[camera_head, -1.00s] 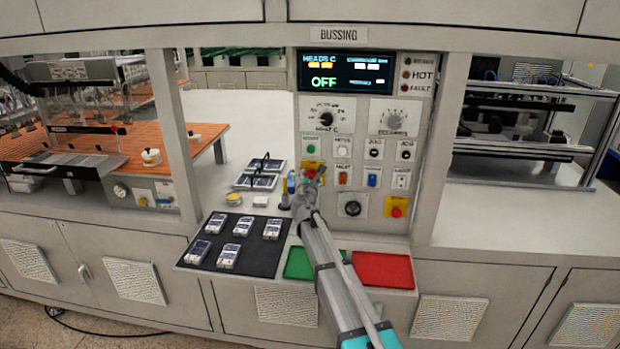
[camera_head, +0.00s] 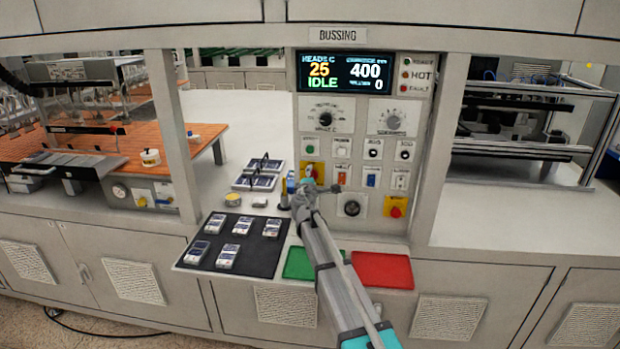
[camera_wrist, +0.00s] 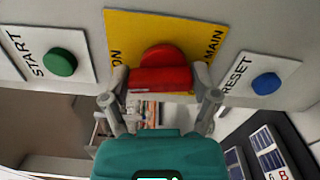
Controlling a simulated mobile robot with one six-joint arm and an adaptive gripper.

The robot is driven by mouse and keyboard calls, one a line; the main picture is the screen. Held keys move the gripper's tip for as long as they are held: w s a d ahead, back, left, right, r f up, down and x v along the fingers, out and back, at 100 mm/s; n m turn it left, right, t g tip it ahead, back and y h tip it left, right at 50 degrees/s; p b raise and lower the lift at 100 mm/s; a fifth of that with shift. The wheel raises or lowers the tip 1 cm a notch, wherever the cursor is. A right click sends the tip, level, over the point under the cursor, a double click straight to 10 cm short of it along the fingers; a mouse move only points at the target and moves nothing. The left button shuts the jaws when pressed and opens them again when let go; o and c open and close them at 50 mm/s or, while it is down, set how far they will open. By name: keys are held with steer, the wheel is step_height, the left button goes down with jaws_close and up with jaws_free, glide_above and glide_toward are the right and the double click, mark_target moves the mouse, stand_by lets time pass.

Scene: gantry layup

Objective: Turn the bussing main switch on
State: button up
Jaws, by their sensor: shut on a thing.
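The main switch is a red knob (camera_wrist: 162,68) on a yellow plate (camera_wrist: 122,32), with "ON" and "MAIN" lettering readable in the wrist view. My gripper (camera_wrist: 160,82) is shut on the red knob, one finger on each side. In the head view the yellow plate (camera_head: 319,168) shows at the panel's lower left, and my gripper (camera_head: 306,190) partly hides the knob. The display (camera_head: 347,73) above is lit and reads 25, IDLE, 400 and 0.
In the wrist view, a green START button (camera_wrist: 60,62) and a blue RESET button (camera_wrist: 266,83) flank the switch. A black mat (camera_head: 210,257) with several small modules, a green pad (camera_head: 299,264) and a red pad (camera_head: 383,270) lie below the panel.

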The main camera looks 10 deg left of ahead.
steer(key=shift+m, duration=1.1)
steer(key=o, duration=1)
steer(key=shift+s, duration=0.1)
steer(key=s, duration=1.1)
steer(key=shift+s+a, duration=0.15)
steer(key=shift+s, duration=0.25)
